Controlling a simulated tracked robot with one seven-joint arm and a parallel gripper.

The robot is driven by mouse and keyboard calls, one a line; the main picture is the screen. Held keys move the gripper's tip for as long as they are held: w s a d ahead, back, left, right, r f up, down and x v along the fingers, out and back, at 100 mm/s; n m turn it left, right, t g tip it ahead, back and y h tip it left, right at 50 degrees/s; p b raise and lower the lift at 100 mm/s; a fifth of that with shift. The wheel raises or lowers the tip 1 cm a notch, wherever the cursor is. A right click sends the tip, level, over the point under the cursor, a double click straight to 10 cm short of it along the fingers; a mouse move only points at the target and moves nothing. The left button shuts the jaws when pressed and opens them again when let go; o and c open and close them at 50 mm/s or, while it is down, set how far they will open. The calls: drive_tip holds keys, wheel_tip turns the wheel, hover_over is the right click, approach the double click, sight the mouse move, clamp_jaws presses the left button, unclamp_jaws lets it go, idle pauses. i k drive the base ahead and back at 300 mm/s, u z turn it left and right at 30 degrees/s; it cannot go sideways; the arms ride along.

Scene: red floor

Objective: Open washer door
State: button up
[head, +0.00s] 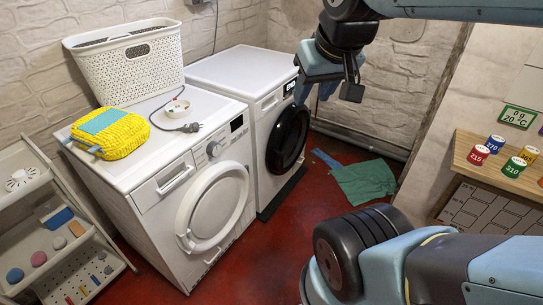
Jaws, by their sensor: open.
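Two white front-loading machines stand side by side against the wall. The nearer machine (160,195) has a round white door (218,205) with a pale handle piece at its lower left; this door looks shut. The farther machine (245,72) has a round black door (288,140), which also looks shut. Which one is the washer is not marked clearly. My gripper (315,95) is open and empty, pointing down at the upper middle, in front of the farther machine's upper right in the picture. Its gap to the machine is hard to judge.
A shelf cart (50,180) stands left. A green cloth (364,182) lies on red floor. A wooden shelf (490,170) holds coloured cans.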

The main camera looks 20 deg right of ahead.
sight(288, 137)
drive_tip(key=u, duration=0.1)
drive_tip(key=i, duration=1)
drive_tip(key=z, duration=0.1)
